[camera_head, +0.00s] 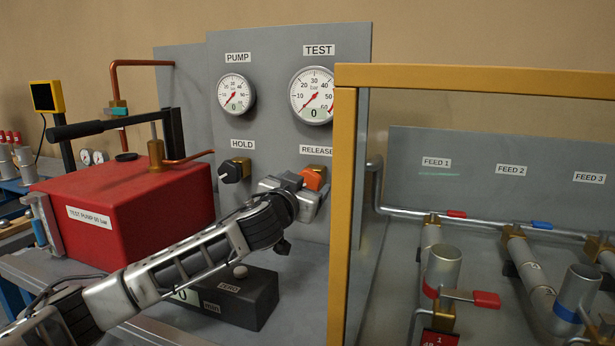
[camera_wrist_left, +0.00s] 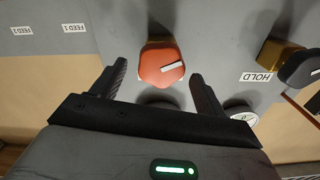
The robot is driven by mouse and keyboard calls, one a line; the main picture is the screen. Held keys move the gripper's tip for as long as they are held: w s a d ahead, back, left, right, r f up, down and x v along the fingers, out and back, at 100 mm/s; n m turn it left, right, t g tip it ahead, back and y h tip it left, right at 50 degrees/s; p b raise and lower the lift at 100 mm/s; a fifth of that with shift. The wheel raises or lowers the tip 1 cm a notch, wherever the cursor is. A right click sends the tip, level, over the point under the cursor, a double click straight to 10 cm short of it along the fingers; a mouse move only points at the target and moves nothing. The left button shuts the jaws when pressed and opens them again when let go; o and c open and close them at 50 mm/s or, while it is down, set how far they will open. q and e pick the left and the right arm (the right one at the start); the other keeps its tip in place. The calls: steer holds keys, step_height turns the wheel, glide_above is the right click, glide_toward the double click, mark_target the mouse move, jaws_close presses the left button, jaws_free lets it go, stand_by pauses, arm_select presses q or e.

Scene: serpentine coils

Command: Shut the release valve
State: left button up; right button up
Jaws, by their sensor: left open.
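The release valve is an orange knob (camera_head: 314,178) on a brass body, on the grey panel below the RELEASE label (camera_head: 316,151). In the left wrist view the orange knob (camera_wrist_left: 161,66) has a white mark and sits between my left fingers. My left gripper (camera_head: 305,192) is at the knob, its fingers (camera_wrist_left: 155,82) open, one on each side with gaps between. In the head view the gripper hides the knob's lower part. The black HOLD knob (camera_head: 235,171) is to the left. The TEST gauge (camera_head: 313,95) and PUMP gauge (camera_head: 234,94) needles point to the lower left. My right gripper is not in view.
A yellow frame post (camera_head: 343,210) stands close to the right of the release knob. A red test pump box (camera_head: 130,205) is at the left, with a black box (camera_head: 235,297) below my left arm. Feed pipes (camera_head: 480,225) run at the right.

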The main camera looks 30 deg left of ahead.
arm_select(q)
steer(key=shift+x, duration=1.2)
steer(key=c, duration=1)
